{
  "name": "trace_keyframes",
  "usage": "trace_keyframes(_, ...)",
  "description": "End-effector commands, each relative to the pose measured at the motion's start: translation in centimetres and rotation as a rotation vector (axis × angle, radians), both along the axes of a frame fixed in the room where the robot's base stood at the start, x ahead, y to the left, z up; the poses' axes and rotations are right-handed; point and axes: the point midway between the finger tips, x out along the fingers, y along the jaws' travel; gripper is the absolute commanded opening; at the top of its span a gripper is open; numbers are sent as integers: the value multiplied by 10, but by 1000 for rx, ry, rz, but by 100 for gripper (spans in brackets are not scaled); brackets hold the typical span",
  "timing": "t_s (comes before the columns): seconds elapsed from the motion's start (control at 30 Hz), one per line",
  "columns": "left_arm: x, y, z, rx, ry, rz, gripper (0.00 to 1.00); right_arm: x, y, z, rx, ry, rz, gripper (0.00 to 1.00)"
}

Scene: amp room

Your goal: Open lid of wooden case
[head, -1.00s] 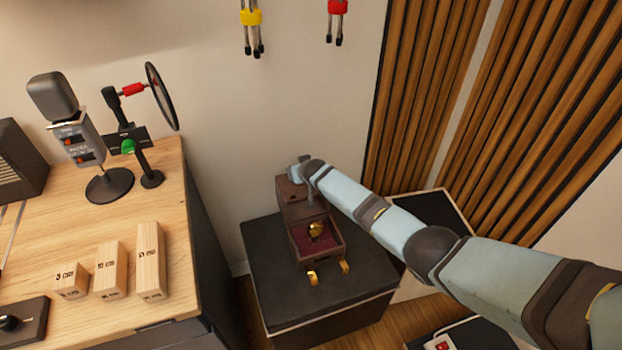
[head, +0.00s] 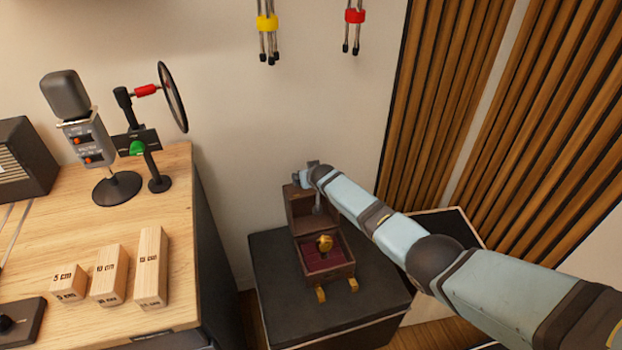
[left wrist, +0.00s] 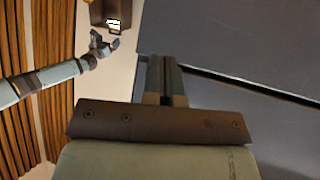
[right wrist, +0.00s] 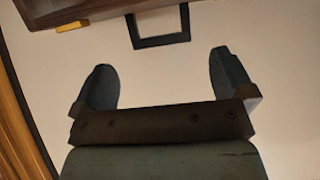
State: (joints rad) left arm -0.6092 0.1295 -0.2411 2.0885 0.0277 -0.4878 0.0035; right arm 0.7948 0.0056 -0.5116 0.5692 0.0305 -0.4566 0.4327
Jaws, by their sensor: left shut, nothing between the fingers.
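The wooden case (head: 340,272) stands on a dark box in the head view. Its lid (head: 299,212) stands raised at the back, showing a red lining and a gold-coloured item (head: 325,243) inside. Two brass latches (head: 321,295) hang at the front. My right gripper (head: 305,174) is at the lid's top edge. In the right wrist view my right gripper (right wrist: 160,72) is open and empty, with a dark square handle (right wrist: 160,28) beyond its fingertips. The case also shows in the left wrist view (left wrist: 110,10). My left gripper (left wrist: 165,62) is shut and empty, far from the case.
A wooden desk (head: 40,235) at left carries a microphone (head: 80,125) and several wooden blocks (head: 150,268). The dark box (head: 280,300) has free room around the case. Slatted wood panels (head: 450,100) stand behind my right arm.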

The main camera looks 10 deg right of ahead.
Motion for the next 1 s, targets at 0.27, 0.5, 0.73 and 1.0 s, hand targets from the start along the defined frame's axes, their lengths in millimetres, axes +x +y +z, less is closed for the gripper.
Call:
trace_keyframes(0.27, 0, -2, 1, -6, 5, 5, 0, -4, 0, -1, 0, 6, 0, 100)
trace_keyframes(0.5, -1, -2, 15, -15, 16, 13, 0, -26, -2, 18, 1, 6, 0, 100)
trace_keyframes(0.73, -2, 1, 17, -13, 34, 20, 0, -58, -4, 44, 1, 5, 0, 100)
trace_keyframes(1.0, -1, 4, 26, 0, 12, 12, 0, -94, -7, 73, 1, 3, -1, 100)
